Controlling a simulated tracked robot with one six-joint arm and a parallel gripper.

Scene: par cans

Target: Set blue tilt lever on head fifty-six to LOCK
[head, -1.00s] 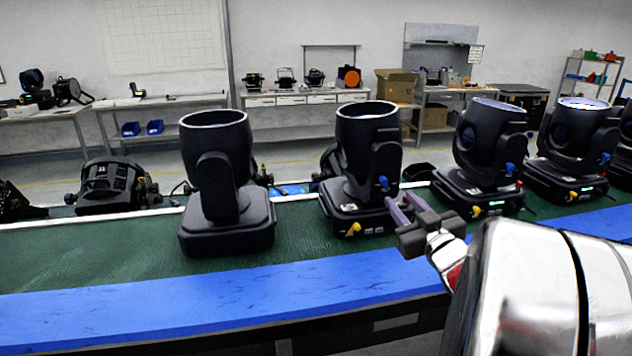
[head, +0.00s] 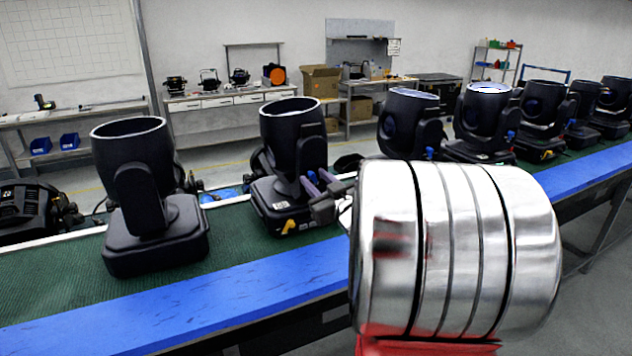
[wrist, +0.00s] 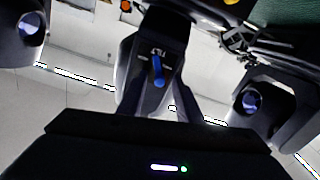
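A black moving-head light (head: 292,140) stands upright on the green belt, its base toward me. Its blue tilt lever (head: 311,176) is on the side of the yoke facing my gripper. No number fifty-six is readable on the light.
Another black light (head: 145,190) stands to the left, and several more line the belt to the right, the nearest (head: 408,120) partly behind my arm. A yellow lever (head: 289,227) sits on the base below my gripper. A blue rail (head: 190,300) runs along the belt's front edge.

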